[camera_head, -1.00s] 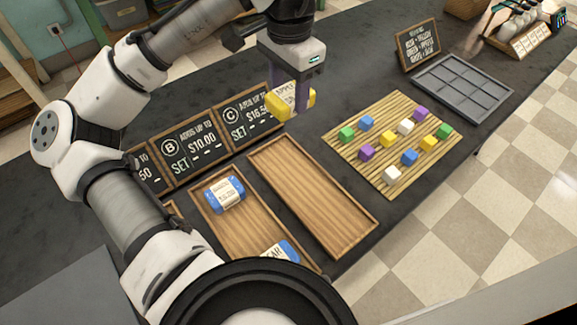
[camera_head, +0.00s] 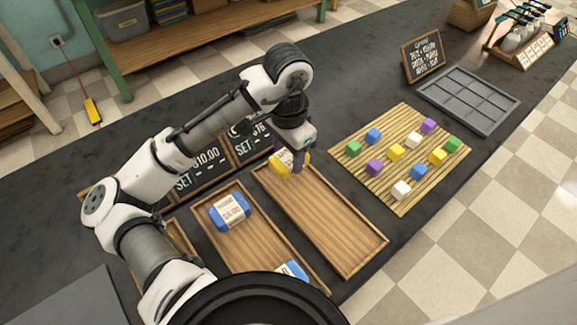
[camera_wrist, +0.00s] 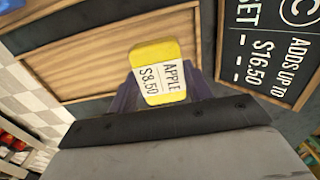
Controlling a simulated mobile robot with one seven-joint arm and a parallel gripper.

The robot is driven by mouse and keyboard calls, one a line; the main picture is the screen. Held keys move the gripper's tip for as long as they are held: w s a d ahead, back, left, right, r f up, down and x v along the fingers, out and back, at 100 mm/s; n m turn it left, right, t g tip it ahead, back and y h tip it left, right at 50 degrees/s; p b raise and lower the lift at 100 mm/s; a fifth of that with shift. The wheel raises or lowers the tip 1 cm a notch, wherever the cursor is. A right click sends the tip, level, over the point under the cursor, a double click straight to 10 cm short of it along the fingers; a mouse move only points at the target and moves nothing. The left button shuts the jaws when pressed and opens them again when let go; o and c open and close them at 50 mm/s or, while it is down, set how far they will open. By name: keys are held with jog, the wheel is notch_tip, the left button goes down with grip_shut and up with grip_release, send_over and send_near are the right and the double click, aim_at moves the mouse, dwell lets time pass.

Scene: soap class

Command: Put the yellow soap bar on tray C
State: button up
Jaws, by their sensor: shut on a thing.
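The yellow soap bar (camera_head: 280,166) has a white label, which reads "APPLE $8.50" in the wrist view (camera_wrist: 154,57). My gripper (camera_head: 294,160) is shut on it and holds it over the far end of the empty wooden tray (camera_head: 330,222). This tray stands in front of the sign marked C (camera_wrist: 270,45), so it appears to be tray C. In the wrist view its bare floor (camera_wrist: 75,50) shows beyond the bar. The gap between bar and tray is hard to judge.
The tray to the left (camera_head: 255,243) holds two blue soap bars, one near its far end (camera_head: 229,210). A slatted mat (camera_head: 350,168) with several coloured cubes lies to the right. Price signs (camera_head: 203,168) stand behind the trays. A grey grid tray (camera_head: 468,100) is farther back.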

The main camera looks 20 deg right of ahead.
aim_at(288, 167)
jog(key=shift+f, duration=2.25)
jog(key=shift+f+b, duration=0.15)
jog(key=shift+b, duration=0.15)
jog(key=o, duration=1)
jog(key=shift+o, duration=0.2)
notch_tip(288, 167, up, 12)
jog(key=shift+r+p, duration=0.2)
jog(key=shift+p, duration=0.55)
